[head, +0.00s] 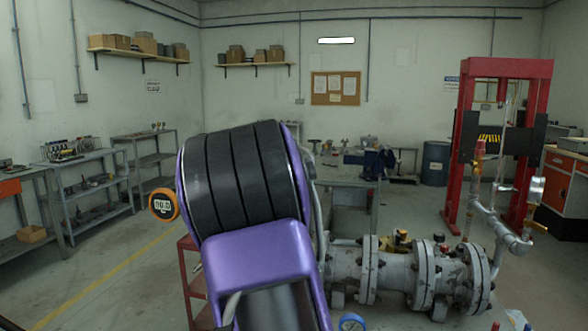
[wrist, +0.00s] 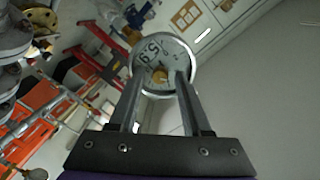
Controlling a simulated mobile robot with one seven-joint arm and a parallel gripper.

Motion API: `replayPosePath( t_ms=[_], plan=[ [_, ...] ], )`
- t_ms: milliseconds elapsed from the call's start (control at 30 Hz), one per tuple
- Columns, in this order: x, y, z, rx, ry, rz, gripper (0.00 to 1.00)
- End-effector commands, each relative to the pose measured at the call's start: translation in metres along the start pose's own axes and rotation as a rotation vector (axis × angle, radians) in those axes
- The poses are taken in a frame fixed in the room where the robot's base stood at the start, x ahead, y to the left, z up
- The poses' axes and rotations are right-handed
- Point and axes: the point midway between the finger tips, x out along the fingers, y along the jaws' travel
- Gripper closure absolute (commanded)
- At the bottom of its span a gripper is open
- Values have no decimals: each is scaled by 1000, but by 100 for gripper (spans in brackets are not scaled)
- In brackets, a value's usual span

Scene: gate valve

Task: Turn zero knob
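In the wrist view a round, silver-rimmed gauge (wrist: 152,48) with a pale face and large dark markings is just ahead of my fingertips. A small brass-coloured knob (wrist: 159,76) sits low on its face. My gripper (wrist: 160,78) is open, one finger on each side of the knob. Gaps show between the knob and both fingers; I cannot tell how deep the fingertips reach. In the head view my purple and black arm hides the gripper. An orange-rimmed digital gauge (head: 165,204) shows just left of my arm.
A grey flanged valve pipe (head: 400,275) lies right of my arm, with thinner piping (head: 497,222) rising at its right. A red press frame (head: 505,65) stands behind. A blue gauge (head: 351,323) shows at the bottom edge. Floor at the left is clear.

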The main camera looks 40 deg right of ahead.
Motion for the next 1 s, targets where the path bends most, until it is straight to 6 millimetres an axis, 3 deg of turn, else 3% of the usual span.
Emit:
replayPosePath(
  t_ms=[300, 467, 1000],
  plan=[
    [-1, -1, -1, 0, 2, -1, 45],
    [-12, -2, -1, 2, 1, -2, 45],
    [-128, -2, -1, 3, -2, -3, 45]
  ],
)
